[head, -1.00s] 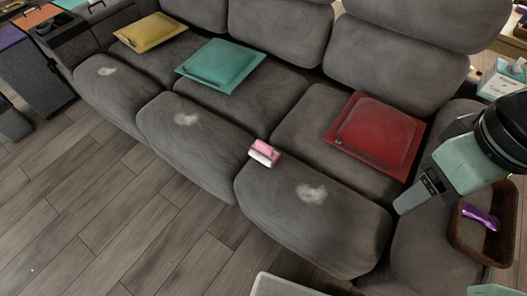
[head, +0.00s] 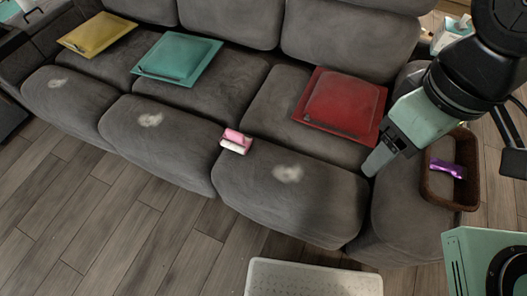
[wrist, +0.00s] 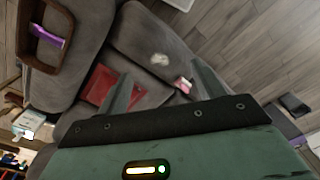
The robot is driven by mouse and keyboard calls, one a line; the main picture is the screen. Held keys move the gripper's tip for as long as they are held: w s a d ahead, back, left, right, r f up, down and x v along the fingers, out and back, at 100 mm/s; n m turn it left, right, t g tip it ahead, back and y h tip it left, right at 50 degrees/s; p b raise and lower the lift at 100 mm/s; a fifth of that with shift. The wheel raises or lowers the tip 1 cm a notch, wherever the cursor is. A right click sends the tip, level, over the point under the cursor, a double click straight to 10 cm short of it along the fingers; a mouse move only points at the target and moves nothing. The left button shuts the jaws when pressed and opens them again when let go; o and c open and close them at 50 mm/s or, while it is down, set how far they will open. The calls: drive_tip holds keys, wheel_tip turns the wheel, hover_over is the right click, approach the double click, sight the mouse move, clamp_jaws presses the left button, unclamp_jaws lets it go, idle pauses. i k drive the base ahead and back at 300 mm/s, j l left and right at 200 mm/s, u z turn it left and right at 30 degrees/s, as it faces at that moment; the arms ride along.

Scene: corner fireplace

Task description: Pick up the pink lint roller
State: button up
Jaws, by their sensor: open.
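The pink lint roller (head: 236,141), pink and white, lies on the front of the grey sofa (head: 310,190), at the gap between two seat cushions.
A red cushion (head: 343,103), a teal cushion (head: 178,60) and a yellow cushion (head: 97,35) lie on the seats. A brown basket (head: 434,185) with a purple object (head: 448,169) sits on the right armrest. A pale perforated surface (head: 315,280) is at the bottom. Wooden floor (head: 110,215) is clear at left.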

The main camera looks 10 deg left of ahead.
sight(232, 135)
drive_tip(key=j+z, duration=0.5)
drive_tip(key=j, duration=1.7)
